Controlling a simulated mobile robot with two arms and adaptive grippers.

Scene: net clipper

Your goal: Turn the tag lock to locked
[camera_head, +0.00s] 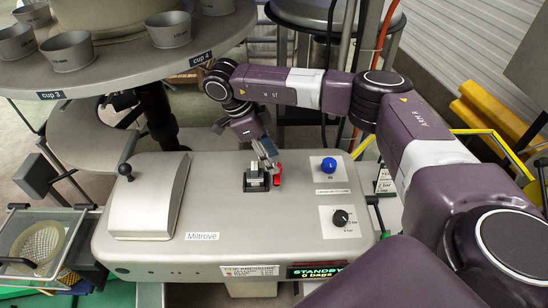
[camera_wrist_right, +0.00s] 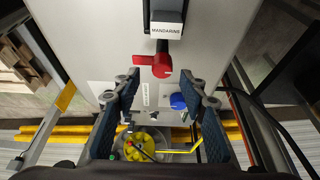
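The tag lock is a small red lever (camera_head: 278,172) on the right side of a black tag holder (camera_head: 257,182) on the grey machine top. In the right wrist view the red lever (camera_wrist_right: 155,62) stands just beyond the fingertips, by the holder's white MANDARINS label (camera_wrist_right: 166,30). My right gripper (camera_head: 266,147) is just behind and above the holder. In the wrist view its two fingers (camera_wrist_right: 160,90) are spread apart with nothing between them, and the lever appears apart from both. My left gripper does not show.
The machine top (camera_head: 225,210) carries a blue button (camera_head: 328,165), a black knob (camera_head: 340,217) and a grey cover with a black-knobbed handle (camera_head: 150,195). A display (camera_head: 316,271) reads STANDBY, 0 bags. A round table with cups (camera_head: 68,50) is at upper left.

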